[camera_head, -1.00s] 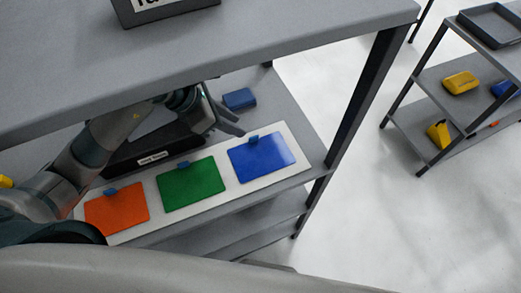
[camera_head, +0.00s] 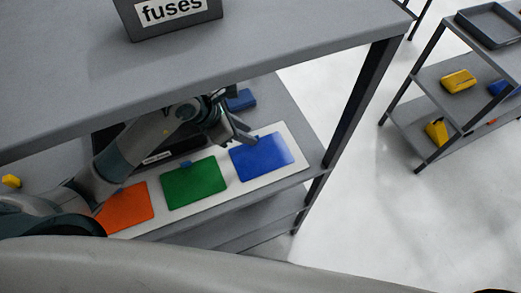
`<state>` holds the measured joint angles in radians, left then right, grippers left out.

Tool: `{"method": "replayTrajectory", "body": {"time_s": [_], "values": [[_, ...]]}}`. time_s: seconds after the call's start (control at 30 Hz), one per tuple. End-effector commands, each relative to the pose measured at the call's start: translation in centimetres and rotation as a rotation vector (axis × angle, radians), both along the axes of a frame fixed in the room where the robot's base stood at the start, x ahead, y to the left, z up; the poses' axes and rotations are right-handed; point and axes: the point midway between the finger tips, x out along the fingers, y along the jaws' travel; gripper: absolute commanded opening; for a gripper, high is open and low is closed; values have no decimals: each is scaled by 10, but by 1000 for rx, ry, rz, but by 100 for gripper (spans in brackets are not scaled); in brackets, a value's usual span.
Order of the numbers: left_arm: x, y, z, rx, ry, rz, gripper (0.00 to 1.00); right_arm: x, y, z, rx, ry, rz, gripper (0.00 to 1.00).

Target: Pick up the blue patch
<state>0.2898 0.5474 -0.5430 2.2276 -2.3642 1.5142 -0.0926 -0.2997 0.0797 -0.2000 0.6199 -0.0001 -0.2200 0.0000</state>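The blue patch (camera_head: 262,158) lies flat at the right end of a white board (camera_head: 300,145) on the shelf under the grey top. A green patch (camera_head: 194,184) and an orange patch (camera_head: 126,210) lie to its left on the same board. My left gripper (camera_head: 243,136) is at the blue patch's back left edge and covers the small blue tab there. Its fingers are seen from the side and overlap, so I cannot tell whether they are apart or touching the tab. My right gripper is not in view.
The grey top shelf (camera_head: 270,60) with a fuses box (camera_head: 168,18) overhangs my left arm. A blue block (camera_head: 241,99) lies behind the board. A shelf post (camera_head: 362,100) stands to the right. A second rack (camera_head: 437,75) stands far right.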

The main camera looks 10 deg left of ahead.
Motion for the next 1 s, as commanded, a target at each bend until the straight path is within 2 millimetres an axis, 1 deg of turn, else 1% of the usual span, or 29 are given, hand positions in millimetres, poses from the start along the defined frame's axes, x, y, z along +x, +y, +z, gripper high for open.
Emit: {"method": "replayTrajectory", "body": {"time_s": [0.03, 0.2, 0.3, 0.73, 0.77, 0.8, 0.83, 0.87, 1.0], "values": [[-1, -3, -2, -1, 5, 0, 27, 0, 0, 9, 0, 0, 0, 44], [6, -10, -18, 0, 2, 0, 27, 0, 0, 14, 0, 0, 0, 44], [7, -11, -22, 0, 0, 0, 27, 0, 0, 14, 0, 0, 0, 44], [7, -11, -23, 0, 0, -1, 27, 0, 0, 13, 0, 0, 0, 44], [7, -11, -23, 0, 0, -1, 22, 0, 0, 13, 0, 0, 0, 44], [7, -11, -23, 0, 0, -1, 12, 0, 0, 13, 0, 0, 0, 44], [7, -11, -23, 0, 0, -1, 5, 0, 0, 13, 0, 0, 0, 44], [7, -11, -23, 0, 0, -1, 0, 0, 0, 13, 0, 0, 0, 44], [7, -11, -23, 0, 0, -1, 0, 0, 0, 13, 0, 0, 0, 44]]}}
